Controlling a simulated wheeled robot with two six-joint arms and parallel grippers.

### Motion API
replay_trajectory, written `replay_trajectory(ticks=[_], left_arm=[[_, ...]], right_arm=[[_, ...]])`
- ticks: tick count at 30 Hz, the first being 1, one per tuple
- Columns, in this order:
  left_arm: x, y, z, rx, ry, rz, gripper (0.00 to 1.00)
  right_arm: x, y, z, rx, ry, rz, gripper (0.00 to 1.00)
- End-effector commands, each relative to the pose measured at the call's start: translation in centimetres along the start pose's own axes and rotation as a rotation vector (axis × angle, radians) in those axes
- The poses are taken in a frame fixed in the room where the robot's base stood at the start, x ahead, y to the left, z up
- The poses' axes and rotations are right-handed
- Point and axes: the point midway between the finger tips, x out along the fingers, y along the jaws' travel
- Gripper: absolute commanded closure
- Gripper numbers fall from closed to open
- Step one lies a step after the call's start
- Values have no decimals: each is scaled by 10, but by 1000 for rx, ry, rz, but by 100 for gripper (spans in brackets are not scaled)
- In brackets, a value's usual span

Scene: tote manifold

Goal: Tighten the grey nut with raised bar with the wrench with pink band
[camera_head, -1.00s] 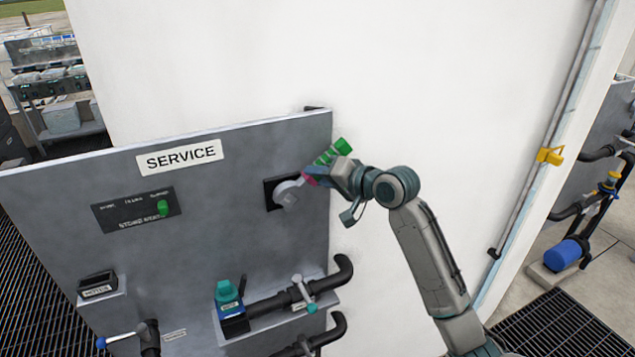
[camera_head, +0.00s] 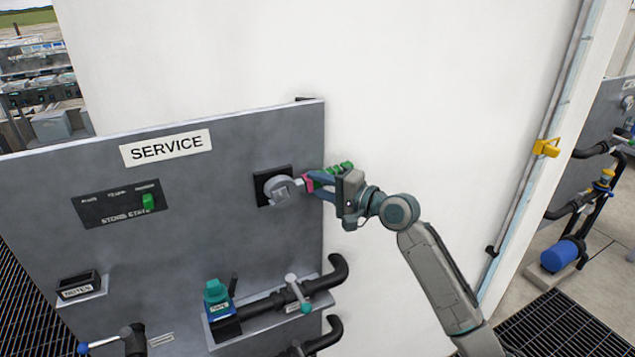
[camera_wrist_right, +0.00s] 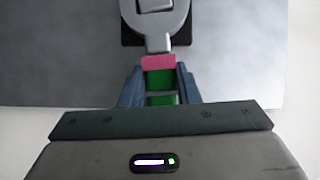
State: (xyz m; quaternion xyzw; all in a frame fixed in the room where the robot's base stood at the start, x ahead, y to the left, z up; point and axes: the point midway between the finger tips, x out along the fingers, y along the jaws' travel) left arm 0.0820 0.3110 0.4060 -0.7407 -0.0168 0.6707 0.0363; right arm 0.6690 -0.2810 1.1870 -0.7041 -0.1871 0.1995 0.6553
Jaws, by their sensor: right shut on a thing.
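The wrench (camera_head: 283,191) has a grey head, a pink band (camera_wrist_right: 158,62) and a green handle. My right gripper (camera_head: 316,183) is shut on its handle just behind the band, at the right edge of the service panel. The wrench head is over the black square plate (camera_head: 262,200) on the panel, around or in front of the grey nut (camera_wrist_right: 154,5). In the right wrist view the nut shows inside the ring of the head, cut off at the top edge. Whether it is fully seated cannot be told. My left gripper is not in view.
The grey service panel (camera_head: 225,250) has a switch plate with a green knob (camera_head: 148,202), a notes holder (camera_head: 80,287), a teal-capped valve (camera_head: 217,297) and black pipes (camera_head: 325,286) below. A white wall (camera_head: 430,90) stands behind my right arm. A yellow fitting (camera_head: 546,148) is at the right.

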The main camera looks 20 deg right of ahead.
Motion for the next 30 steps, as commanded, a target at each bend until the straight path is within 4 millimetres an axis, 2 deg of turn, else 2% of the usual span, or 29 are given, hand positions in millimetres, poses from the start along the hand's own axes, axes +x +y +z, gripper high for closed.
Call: replay_trajectory(ticks=[1, 6, 8, 30], left_arm=[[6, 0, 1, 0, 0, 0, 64], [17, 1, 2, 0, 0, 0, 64], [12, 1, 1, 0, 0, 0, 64], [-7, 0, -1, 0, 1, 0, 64]], right_arm=[[0, 10, 0, 34, -1, -11, 99], [1, 22, 2, 150, -1, -79, 99], [0, 16, 2, 140, -1, -76, 99], [-36, 14, 22, 134, 0, -75, 99]])
